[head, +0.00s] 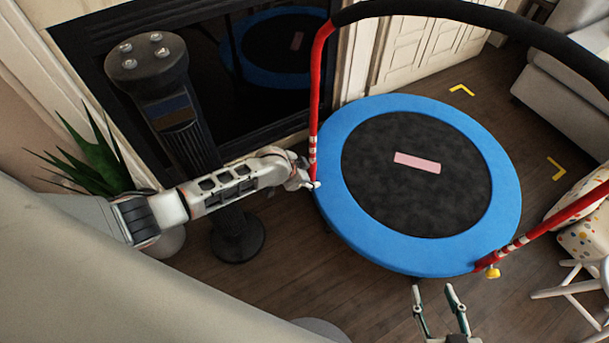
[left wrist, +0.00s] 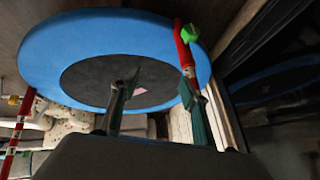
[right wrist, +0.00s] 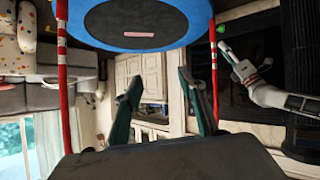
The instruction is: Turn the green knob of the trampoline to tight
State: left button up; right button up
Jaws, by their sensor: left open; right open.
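The trampoline (head: 345,200) has a blue rim, a black mat and a red handlebar frame. Its green knob (left wrist: 190,33) sits on the red left post (left wrist: 183,52) in the left wrist view, and the knob (right wrist: 221,28) also shows in the right wrist view. In the head view I cannot make the knob out near my left gripper. My left gripper (head: 308,180) is open beside that post, close to the knob; one finger overlaps the post in its wrist view. I cannot tell whether it touches. My right gripper (head: 434,290) is open and empty, in front of the trampoline.
A yellow knob (head: 493,272) is on the right post (head: 530,236). A pink strip (head: 417,162) lies on the mat. A dark pedestal (head: 237,238) and a plant (head: 95,160) stand at left. A white stool (head: 570,285) stands at right. Floor is bare around my right gripper.

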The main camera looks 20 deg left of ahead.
notch_tip(320, 180, down, 4)
jog(key=s+b, duration=0.2)
jog(key=b, duration=0.1)
pick_arm(q)
jog(key=shift+g+y, duration=0.7)
jog(key=w+a+f+b, duration=0.1)
jog(key=w+a+f, duration=0.1)
jog(key=f, duration=0.2)
jog(key=w+a+f+b, duration=0.2)
jog(key=f, duration=0.3)
jog(key=w+a+f+b, duration=0.1)
jog(key=w+a+f, duration=0.1)
jog(key=f, duration=0.2)
jog(key=shift+w+f, duration=0.1)
jog(key=shift+f, duration=0.25)
jog(key=shift+w+r, duration=0.2)
jog(key=shift+w, duration=0.05)
pick_arm(e)
jog(key=shift+m+y, duration=0.6)
jog(key=shift+w+a+r, duration=0.3)
jog(key=shift+a+r, duration=0.15)
jog(key=shift+a, duration=0.3)
jog(key=shift+w+a+r, duration=0.35)
jog(key=shift+a+r, duration=0.1)
jog(key=shift+a, duration=0.25)
jog(key=shift+w+a+r, duration=0.3)
jog(key=shift+a+r, duration=0.15)
jog(key=shift+a, duration=0.3)
pick_arm(q)
jog(key=c, duration=1.1)
